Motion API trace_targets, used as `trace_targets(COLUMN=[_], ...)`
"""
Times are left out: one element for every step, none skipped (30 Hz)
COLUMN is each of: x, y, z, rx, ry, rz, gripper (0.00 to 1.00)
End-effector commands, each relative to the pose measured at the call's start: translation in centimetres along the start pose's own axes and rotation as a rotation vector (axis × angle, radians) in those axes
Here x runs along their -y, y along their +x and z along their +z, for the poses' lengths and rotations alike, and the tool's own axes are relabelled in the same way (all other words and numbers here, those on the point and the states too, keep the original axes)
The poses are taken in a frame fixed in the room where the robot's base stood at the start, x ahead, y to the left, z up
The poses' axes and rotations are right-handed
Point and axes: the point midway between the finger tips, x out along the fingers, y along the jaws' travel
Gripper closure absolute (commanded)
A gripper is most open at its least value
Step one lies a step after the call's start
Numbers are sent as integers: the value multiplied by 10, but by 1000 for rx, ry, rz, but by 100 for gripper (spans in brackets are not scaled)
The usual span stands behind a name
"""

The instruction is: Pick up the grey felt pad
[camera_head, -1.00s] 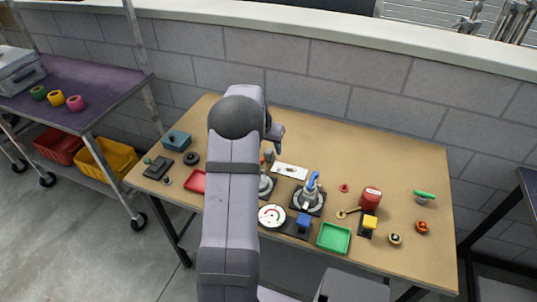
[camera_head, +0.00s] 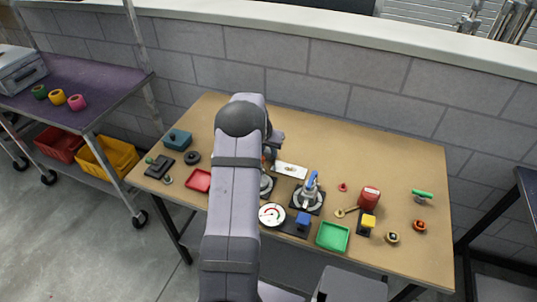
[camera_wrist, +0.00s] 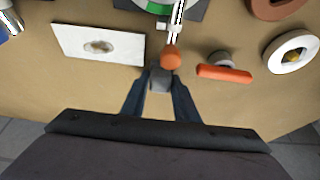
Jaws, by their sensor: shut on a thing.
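My gripper (camera_wrist: 160,74) shows at the middle of the wrist view. Its two dark fingers are closed on a small grey piece, which looks like the grey felt pad (camera_wrist: 160,84). The pad sits between the fingertips and is partly covered by them. I cannot tell whether it still touches the table. An orange knob (camera_wrist: 171,57) on a clamp handle is right beside the fingertips. In the head view my own arm hides the gripper and the pad.
A white plate (camera_wrist: 98,45) lies left of the fingers, and an orange bar (camera_wrist: 225,73) lies to the right. A white ring (camera_wrist: 292,52) is farther right. In the head view, a green tray (camera_head: 333,237) and a red can (camera_head: 369,198) stand to the right. The table's back is clear.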

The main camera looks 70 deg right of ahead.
Motion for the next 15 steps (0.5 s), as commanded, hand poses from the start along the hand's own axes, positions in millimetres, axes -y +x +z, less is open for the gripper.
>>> trace_targets(x=[0,0,0,0,0,0,0,0,0,0,0,0,0,0,0], y=[0,0,0,0,-1,-2,-3,-4,-7,-10,-12,-17,-21,-25,-31], z=[0,0,0,0,0,-1,-2,-2,-4,-5,-6,-8,-10,-12,-14], rx=[0,0,0,0,-1,-1,-1,-1,-2,-3,-4,-4,-4,-5,-5], ry=[0,0,0,0,0,0,0,1,1,2,2,2,1,1,1], rz=[0,0,0,0,0,0,0,0,0,-1,-1,-1,-2,-2,-1], gripper=[94,94,94,94,94,94,94,94,94,94,94,94,94,94,94])
